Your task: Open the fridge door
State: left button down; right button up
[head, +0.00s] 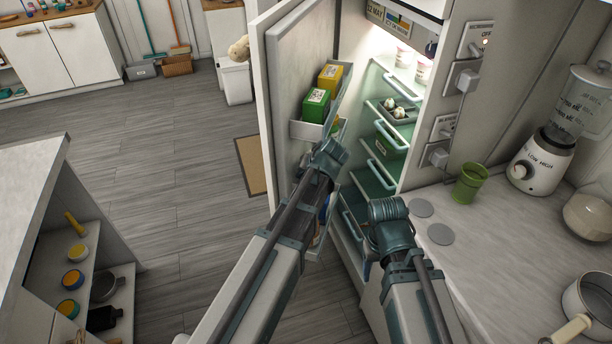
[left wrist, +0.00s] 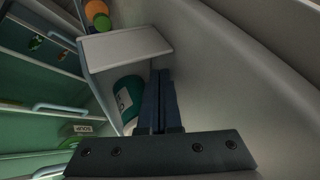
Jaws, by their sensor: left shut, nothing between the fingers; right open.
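The fridge door (head: 288,80) stands wide open, swung out to the left of the lit fridge interior (head: 385,130). My left gripper (head: 330,155) is on the inner side of the door, close to its shelves; it is shut and empty. In the left wrist view its closed fingers (left wrist: 162,100) point along the pale inner door face (left wrist: 225,85), beside a green container (left wrist: 127,95) under a white door shelf (left wrist: 125,47). I cannot tell whether they touch the door. My right gripper (head: 388,210) is open in front of the lower fridge opening; its fingertips are mostly hidden.
Green and yellow boxes (head: 318,103) stand in the door shelf. The counter at right carries a green cup (head: 469,183) and a blender (head: 560,140). Open floor (head: 180,150) lies left of the door.

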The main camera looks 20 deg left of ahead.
pick_arm(q)
jog(key=shift+s+a, duration=0.15)
jog(key=shift+a, duration=0.35)
jog(key=w+a+m+t+h, duration=0.1)
jog(key=w+a+m, duration=0.15)
jog(key=a, duration=0.85)
jog(key=w+a+m+t+h, duration=0.1)
jog(key=a+m+h, duration=0.15)
jog(key=a, duration=0.95)
jog(key=w+a+m+h, duration=0.1)
jog(key=w+a+m, duration=0.1)
jog(key=w+a, duration=0.4)
jog(key=w+a+m+h, duration=0.1)
jog(key=w+a, duration=0.5)
jog(key=a, duration=0.6)
jog(key=shift+w+a+m+t, duration=0.15)
jog(key=shift+w+m+t, duration=0.15)
jog(key=shift+m, duration=0.4)
jog(key=shift+s+r, duration=0.1)
jog(key=shift+r, duration=0.05)
jog(key=p+v, duration=1.1)
jog(key=v, duration=0.2)
jog(key=shift+r, duration=0.15)
